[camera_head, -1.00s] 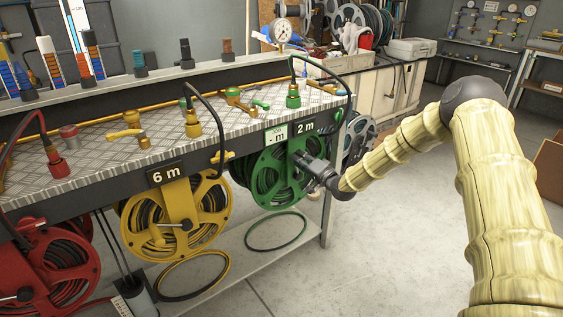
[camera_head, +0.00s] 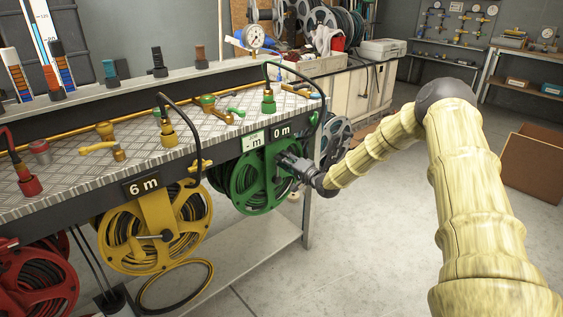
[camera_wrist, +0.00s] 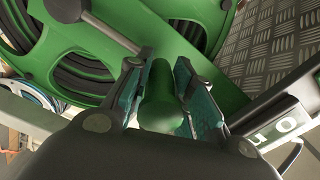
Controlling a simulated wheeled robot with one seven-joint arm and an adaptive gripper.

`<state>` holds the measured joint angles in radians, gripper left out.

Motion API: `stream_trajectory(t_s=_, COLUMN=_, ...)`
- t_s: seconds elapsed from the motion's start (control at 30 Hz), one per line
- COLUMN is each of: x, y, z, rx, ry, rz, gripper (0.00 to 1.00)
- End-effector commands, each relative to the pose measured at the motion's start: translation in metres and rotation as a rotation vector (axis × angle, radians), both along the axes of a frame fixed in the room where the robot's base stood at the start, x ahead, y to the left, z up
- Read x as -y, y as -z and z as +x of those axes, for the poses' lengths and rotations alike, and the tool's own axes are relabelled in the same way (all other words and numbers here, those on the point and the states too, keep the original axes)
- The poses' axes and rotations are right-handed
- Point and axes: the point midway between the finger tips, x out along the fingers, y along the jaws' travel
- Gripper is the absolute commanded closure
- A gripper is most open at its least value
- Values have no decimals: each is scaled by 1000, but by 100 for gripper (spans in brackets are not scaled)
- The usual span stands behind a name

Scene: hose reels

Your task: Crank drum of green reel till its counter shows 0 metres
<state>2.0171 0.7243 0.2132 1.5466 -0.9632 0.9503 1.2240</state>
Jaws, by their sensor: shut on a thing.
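The green reel (camera_head: 240,185) hangs under the right end of the bench, its hose wound on the drum. Its dark counter (camera_head: 282,132) reads "0 m". A pale plate (camera_head: 253,141) beside it reads "- m". My gripper (camera_head: 287,163) is at the right side of this reel. In the wrist view, my gripper (camera_wrist: 158,75) is shut on the green crank handle (camera_wrist: 160,105), with one finger on each side of it. The green drum (camera_wrist: 85,65) and dark hose show behind.
The yellow reel (camera_head: 118,232), with a "6 m" counter (camera_head: 141,185), hangs to the left, a loop of its hose below. A red reel (camera_head: 35,285) is farther left. A bench leg (camera_head: 308,215) stands close by. The floor (camera_head: 340,255) at right is clear.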

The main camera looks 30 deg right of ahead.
Motion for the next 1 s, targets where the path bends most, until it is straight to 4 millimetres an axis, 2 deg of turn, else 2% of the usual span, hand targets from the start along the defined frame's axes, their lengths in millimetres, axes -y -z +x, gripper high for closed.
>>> stream_trajectory(t_s=0.03, x=7, y=-1, z=0, rx=4, ry=10, rz=-5, gripper=100)
stream_trajectory(t_s=0.1, x=6, y=-1, z=1, rx=4, ry=9, rz=-5, gripper=100)
stream_trajectory(t_s=0.13, x=6, y=-1, z=1, rx=4, ry=9, rz=-5, gripper=72)
stream_trajectory(t_s=0.2, x=4, y=-1, z=1, rx=3, ry=7, rz=-4, gripper=59)
stream_trajectory(t_s=0.23, x=4, y=0, z=1, rx=2, ry=6, rz=-5, gripper=57)
stream_trajectory(t_s=0.33, x=3, y=0, z=1, rx=2, ry=5, rz=-4, gripper=54)
stream_trajectory(t_s=0.73, x=-4, y=0, z=0, rx=0, ry=-4, rz=0, gripper=54)
stream_trajectory(t_s=0.87, x=0, y=1, z=-10, rx=-1, ry=-3, rz=0, gripper=54)
stream_trajectory(t_s=1.0, x=7, y=0, z=-31, rx=-1, ry=-1, rz=2, gripper=54)
